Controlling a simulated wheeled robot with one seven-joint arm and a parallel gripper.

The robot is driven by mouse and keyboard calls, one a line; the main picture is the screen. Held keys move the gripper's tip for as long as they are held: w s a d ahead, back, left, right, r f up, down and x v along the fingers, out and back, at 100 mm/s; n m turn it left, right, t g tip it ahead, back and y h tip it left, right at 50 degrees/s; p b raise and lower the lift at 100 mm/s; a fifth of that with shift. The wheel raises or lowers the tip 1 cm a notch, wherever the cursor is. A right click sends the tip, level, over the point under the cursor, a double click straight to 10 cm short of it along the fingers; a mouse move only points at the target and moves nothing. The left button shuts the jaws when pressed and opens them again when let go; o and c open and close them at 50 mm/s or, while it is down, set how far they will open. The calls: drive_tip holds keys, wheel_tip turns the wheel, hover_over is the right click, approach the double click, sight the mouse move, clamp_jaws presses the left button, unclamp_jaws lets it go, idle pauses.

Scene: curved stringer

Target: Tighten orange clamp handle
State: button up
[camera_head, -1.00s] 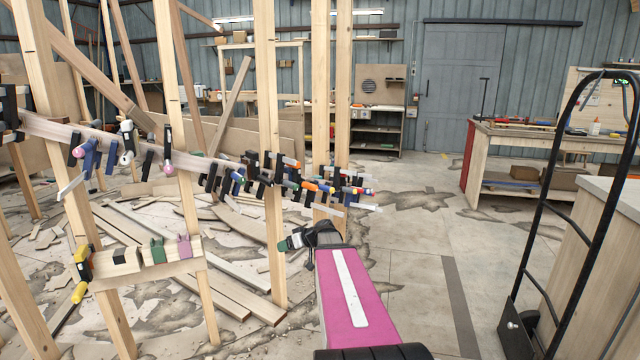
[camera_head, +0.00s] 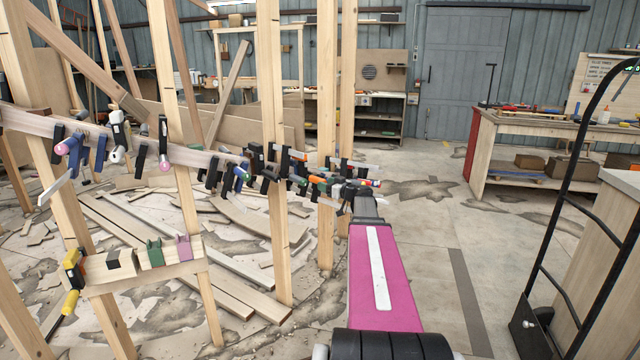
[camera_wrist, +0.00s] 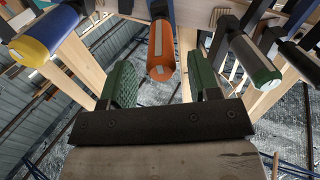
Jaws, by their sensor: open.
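The orange clamp handle (camera_wrist: 161,50) is near the top middle of the wrist view, its round end facing the camera. My gripper (camera_wrist: 162,80) is open, with a green-padded finger on each side of the handle. I see gaps between the handle and both fingers. In the head view my gripper (camera_head: 352,192) is at the right end of the curved wooden stringer (camera_head: 190,157), among crowded clamps. Its fingers are mostly hidden there, and I cannot tell which handle lies between them.
A blue and yellow handle (camera_wrist: 45,38) is left of the orange one; a grey and green handle (camera_wrist: 252,60) is to its right. Upright posts (camera_head: 272,130) stand along the stringer. A black hand-truck frame (camera_head: 545,220) stands at right.

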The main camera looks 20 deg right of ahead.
sight(316, 180)
drive_tip(key=shift+x, duration=2.05)
drive_tip(key=c, duration=0.9)
drive_tip(key=shift+c, duration=0.2)
